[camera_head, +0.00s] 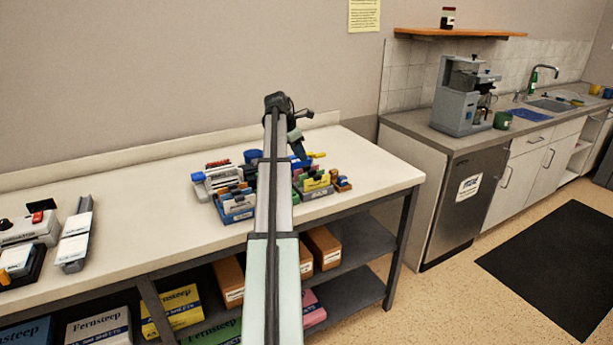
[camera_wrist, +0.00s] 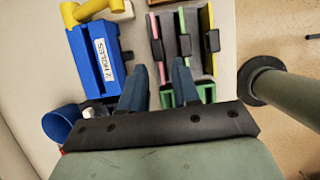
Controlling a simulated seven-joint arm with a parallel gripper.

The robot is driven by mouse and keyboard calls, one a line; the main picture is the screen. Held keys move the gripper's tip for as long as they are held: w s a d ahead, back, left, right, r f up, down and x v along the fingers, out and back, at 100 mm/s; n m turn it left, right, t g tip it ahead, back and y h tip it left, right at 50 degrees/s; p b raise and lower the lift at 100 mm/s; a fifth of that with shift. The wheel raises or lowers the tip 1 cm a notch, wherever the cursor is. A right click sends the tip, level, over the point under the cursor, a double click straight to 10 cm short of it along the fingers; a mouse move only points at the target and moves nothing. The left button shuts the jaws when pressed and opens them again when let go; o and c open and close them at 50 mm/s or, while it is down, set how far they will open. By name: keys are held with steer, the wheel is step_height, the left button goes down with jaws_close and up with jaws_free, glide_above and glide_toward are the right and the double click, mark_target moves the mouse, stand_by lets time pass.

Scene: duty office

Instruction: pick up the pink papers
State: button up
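In the wrist view a thin pink paper edge (camera_wrist: 154,26) stands upright with a black clip on it. A green one (camera_wrist: 182,22) and a yellow one (camera_wrist: 206,20), also clipped, stand to its right. My gripper (camera_wrist: 160,68) is open and empty, its two dark fingers apart. In the picture the pink edge and its clip line up between the fingertips, with the clip just beyond them; I cannot tell the height gap. In the head view my gripper (camera_head: 299,148) is over the right part of the table, and my arm hides part of the objects there.
A blue hole punch (camera_wrist: 97,62) with a yellow handle stands left of the papers, and a blue cup (camera_wrist: 62,122) is nearer. A yellow-fronted block (camera_head: 316,182) stands right of my arm. The white table (camera_head: 130,205) is clear at middle left. A pink pack (camera_head: 313,312) lies below.

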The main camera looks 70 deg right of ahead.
mark_target(306, 166)
steer(key=shift+x, duration=4.1)
steer(key=shift+w+d, duration=0.1)
jaws_close()
